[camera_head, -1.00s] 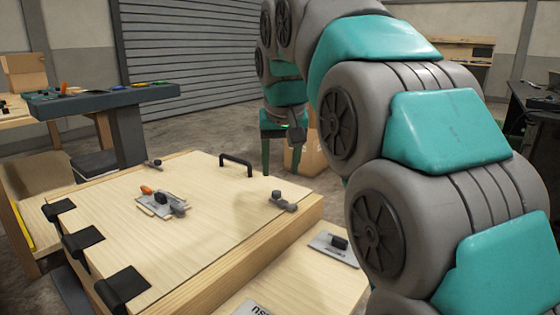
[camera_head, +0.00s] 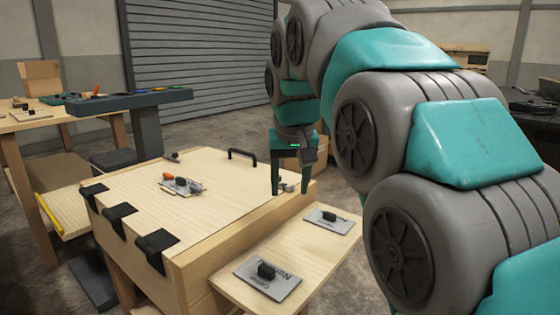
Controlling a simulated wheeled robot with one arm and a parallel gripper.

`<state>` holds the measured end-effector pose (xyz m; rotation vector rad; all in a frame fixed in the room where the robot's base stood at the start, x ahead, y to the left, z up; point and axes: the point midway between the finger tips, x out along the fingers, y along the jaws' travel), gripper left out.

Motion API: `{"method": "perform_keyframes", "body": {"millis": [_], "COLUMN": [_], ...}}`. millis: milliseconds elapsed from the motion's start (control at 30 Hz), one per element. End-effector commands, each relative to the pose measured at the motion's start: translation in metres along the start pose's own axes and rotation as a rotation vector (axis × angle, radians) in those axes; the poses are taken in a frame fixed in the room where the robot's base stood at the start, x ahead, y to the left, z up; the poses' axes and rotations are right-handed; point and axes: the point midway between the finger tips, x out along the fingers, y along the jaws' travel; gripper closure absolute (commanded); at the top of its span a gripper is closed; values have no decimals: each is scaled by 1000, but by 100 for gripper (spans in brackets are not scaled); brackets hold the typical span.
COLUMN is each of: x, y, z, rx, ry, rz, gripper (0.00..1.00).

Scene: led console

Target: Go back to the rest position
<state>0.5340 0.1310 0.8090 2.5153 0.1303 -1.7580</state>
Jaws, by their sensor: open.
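A metal plate with a dark knob and orange part (camera_head: 182,185) lies on the lid. A side shelf holds two plates with black knobs (camera_head: 333,220), (camera_head: 267,272). A dark console (camera_head: 130,100) stands behind left.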

Motion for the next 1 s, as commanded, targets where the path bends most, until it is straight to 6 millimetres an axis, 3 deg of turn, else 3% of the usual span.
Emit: {"method": "perform_keyframes", "body": {"millis": [267,467,700,1000], "x": [9,22,44,70], "y": [22,46,74,92], "z": [36,85,178,307], "rx": [12,28,54,89], "ry": [-58,-133,-254,-403], "rz": [13,24,30,20], "gripper": [42,42,42,42]}}
